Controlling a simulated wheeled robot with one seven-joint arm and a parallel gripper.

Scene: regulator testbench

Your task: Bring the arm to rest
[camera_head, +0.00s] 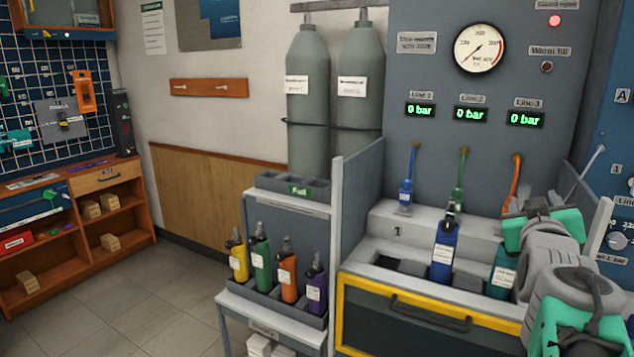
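My arm, with grey and teal links (562,275), reaches up from the lower right corner, in front of the right side of the test bench (375,312). Its far end, near the orange hose below the Line 3 display, is small and partly hidden by its own links. I cannot make out whether my gripper is open or shut, or whether it holds anything. A blue bottle (443,252) with a black valve stands in the bench, below the green hose (460,178). A teal bottle (501,272) stands to its right, partly hidden by my arm.
A blue fitting (406,197) hangs from the Line 1 hose. Line displays (470,114) read 0 bar; a red lamp (554,20) is lit. Yellow, green, orange and purple bottles stand in a rack (262,300) left of the bench. Floor (150,290) farther left is clear.

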